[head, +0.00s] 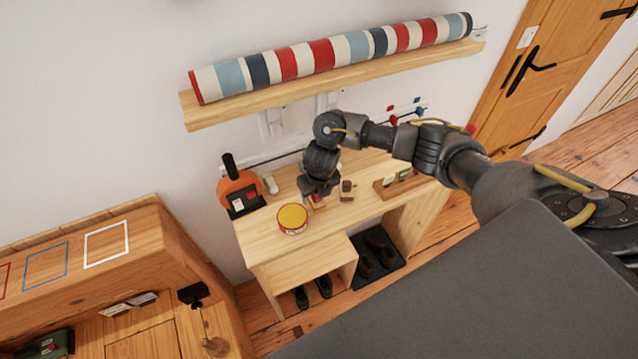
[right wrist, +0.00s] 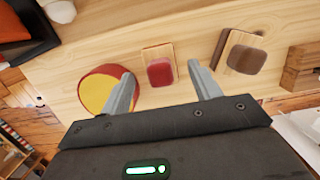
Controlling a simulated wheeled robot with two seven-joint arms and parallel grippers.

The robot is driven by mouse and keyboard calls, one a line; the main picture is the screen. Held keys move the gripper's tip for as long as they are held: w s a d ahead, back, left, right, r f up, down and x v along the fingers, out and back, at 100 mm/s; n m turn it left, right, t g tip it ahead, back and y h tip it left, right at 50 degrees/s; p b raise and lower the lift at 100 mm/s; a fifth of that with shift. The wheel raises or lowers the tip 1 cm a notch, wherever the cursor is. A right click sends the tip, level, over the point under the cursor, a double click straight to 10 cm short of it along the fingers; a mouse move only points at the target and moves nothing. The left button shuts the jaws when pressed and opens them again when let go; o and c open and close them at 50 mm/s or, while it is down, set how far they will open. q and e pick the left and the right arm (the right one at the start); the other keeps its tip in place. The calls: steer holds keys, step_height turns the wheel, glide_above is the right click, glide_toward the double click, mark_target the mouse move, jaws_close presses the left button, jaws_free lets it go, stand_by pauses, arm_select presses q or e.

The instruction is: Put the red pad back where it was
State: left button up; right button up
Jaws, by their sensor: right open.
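The red pad (right wrist: 160,72) lies on a small light wooden piece (right wrist: 158,49) on the desk top, overlapping its near part. In the head view the red pad (head: 318,205) shows only partly, below my right gripper (head: 319,194). My right gripper (right wrist: 160,76) is open and empty, pointing down above the desk. In the right wrist view the red pad appears between its two fingers; I cannot tell how far below them it is. A similar brown pad (right wrist: 247,58) on a darker-edged wooden piece lies to the right. My left gripper is not in view.
A round red tin with a yellow top (head: 292,218) stands just left of the gripper, close to one finger in the wrist view. An orange-and-black object (head: 240,190) stands at the desk's left end. A wooden holder (head: 398,184) is right. A shelf (head: 330,82) with a striped roll hangs above.

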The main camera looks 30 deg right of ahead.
mark_target(319, 204)
step_height(319, 204, up, 10)
steer(key=s+p, duration=0.1)
steer(key=shift+s+f+p, duration=0.15)
steer(key=shift+s+p, duration=0.1)
steer(key=shift+p, duration=0.05)
stand_by(0.3)
